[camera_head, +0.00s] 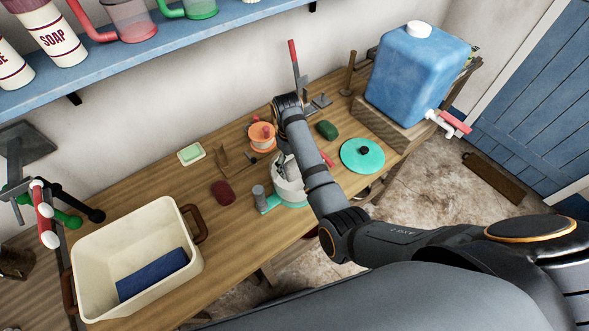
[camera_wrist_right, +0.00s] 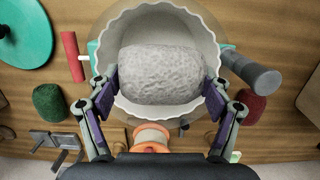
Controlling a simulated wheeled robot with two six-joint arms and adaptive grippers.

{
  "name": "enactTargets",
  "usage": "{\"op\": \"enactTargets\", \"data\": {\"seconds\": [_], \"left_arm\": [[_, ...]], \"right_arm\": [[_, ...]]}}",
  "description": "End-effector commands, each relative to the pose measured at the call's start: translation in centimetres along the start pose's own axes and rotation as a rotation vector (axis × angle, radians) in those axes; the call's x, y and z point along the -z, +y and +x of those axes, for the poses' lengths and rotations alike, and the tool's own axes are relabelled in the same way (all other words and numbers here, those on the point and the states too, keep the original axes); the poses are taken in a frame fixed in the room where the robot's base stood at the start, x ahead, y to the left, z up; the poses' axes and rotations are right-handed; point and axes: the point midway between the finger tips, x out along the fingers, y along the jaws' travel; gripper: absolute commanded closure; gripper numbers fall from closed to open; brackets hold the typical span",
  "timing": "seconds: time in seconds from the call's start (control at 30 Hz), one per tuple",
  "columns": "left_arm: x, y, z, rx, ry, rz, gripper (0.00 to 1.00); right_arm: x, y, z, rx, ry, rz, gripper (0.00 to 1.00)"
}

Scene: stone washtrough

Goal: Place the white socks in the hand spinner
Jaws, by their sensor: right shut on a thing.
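The hand spinner (camera_head: 290,188) stands on the wooden bench, a pale drum on a teal base, partly covered by my right arm. In the right wrist view, its scalloped white basket (camera_wrist_right: 135,30) is open at the top. The white socks (camera_wrist_right: 160,73) are a rough, whitish bundle that shows over the basket's opening. My right gripper (camera_wrist_right: 159,84) has a finger on each side of the bundle and is shut on it. I cannot tell how deep the bundle sits. In the head view, my arm hides the fingertips and the socks. My left gripper is not in view.
A teal lid (camera_head: 377,162) with a black knob lies right of the spinner. A cream tub (camera_head: 98,240) with blue cloth stands left, a blue water container (camera_head: 415,75) right.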

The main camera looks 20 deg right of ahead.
Motion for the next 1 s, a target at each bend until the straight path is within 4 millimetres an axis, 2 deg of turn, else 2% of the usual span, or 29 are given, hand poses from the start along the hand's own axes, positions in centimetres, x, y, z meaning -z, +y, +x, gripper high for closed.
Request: {"op": "enactTargets", "data": {"seconds": [0.1, 0.17, 0.27, 0.37, 0.43, 0.5, 0.6, 0.8, 0.97, 1.0], "left_arm": [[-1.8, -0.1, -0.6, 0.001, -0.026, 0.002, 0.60], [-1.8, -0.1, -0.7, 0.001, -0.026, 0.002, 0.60], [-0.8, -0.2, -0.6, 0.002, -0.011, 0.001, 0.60], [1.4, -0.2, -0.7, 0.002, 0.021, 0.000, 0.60], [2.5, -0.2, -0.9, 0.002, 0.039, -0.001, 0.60], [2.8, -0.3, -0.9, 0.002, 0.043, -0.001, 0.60], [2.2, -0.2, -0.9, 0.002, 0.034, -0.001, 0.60], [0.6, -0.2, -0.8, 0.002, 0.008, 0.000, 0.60], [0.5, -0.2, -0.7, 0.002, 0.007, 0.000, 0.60], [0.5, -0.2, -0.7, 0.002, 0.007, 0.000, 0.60]], "right_arm": [[0.2, 0.1, 2.2, -0.001, -0.005, 0.000, 0.56], [0.3, 0.1, 3.0, -0.001, -0.003, 0.000, 0.56], [0.5, 0.1, 3.5, -0.001, 0.000, 0.000, 0.56], [0.6, 0.1, 4.1, -0.001, -0.002, -0.001, 0.56], [0.7, 0.0, 5.3, 0.000, -0.004, 0.000, 0.56], [0.9, 0.1, 6.5, 0.000, -0.003, -0.001, 0.56], [1.1, 0.1, 7.5, -0.001, -0.001, -0.001, 0.56], [1.1, 0.1, 7.6, -0.001, 0.001, 0.000, 0.56], [1.2, 0.1, 8.0, -0.001, 0.000, -0.001, 0.56], [1.1, 0.1, 7.9, -0.001, 0.000, -0.001, 0.15]]}}
